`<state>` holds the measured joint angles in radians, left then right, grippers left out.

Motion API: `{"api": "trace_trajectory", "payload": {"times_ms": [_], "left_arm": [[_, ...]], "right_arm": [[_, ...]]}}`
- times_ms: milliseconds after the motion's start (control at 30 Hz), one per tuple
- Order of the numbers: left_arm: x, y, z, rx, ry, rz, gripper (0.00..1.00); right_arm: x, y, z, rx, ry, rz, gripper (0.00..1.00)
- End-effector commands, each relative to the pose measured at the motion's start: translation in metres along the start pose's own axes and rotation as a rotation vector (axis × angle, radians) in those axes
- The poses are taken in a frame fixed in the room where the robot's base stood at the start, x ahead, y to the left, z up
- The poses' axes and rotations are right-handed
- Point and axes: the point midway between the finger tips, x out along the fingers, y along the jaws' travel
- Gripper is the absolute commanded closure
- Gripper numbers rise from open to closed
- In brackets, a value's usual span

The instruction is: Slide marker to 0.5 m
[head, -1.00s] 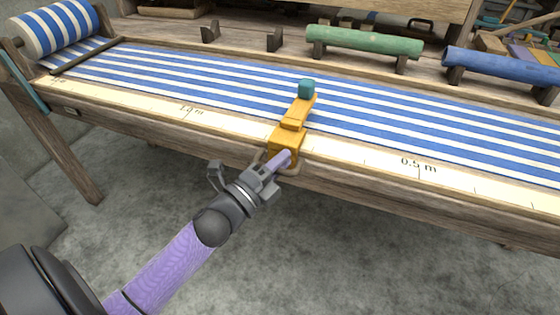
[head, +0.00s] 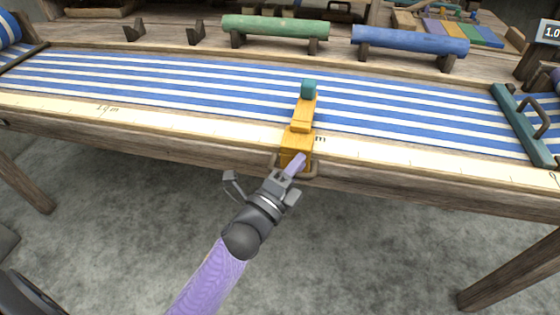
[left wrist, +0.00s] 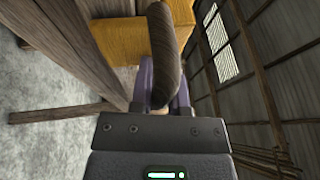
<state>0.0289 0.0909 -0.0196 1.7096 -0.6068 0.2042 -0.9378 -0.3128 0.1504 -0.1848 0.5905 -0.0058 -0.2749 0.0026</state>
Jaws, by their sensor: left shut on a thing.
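The yellow marker (head: 302,120) with a teal knob (head: 309,89) at its far end lies across the front ruler strip (head: 220,125) and the cloth's near edge. It covers most of a printed label, of which only an "m" (head: 320,139) shows just to its right. My left gripper (head: 292,168) is at the marker's near end, by the loom's front edge. In the left wrist view, its purple fingers (left wrist: 162,92) are shut on the brown curved handle (left wrist: 163,45) in front of the yellow block (left wrist: 120,38). My right gripper is not in view.
Blue-and-white striped cloth (head: 180,78) covers the loom bed. A teal bar (head: 520,120) with a handle crosses it at the right. Green (head: 275,27) and blue (head: 410,40) rollers stand behind. The ruler is clear on both sides of the marker.

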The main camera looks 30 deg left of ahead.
Motion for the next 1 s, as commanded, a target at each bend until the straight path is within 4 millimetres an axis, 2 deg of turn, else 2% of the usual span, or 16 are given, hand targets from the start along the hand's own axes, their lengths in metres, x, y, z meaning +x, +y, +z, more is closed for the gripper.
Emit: {"api": "trace_trajectory", "payload": {"times_ms": [200,600,633,800,1000], "left_arm": [[0.0042,0.0012,-0.0114,0.000,0.001,0.003,1.00],[0.0047,0.0014,-0.0129,0.000,0.000,0.004,1.00],[0.0047,0.0014,-0.0129,0.000,0.000,0.004,0.78],[0.0049,0.0010,-0.0126,0.000,0.000,0.002,0.44],[0.0050,0.0006,-0.0124,0.000,0.000,0.001,0.44]], "right_arm": [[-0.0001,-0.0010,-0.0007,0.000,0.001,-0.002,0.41],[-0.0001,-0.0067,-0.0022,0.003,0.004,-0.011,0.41],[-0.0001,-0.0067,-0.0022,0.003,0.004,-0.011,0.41],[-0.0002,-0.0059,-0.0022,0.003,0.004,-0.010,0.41],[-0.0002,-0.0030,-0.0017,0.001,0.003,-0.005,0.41]]}}
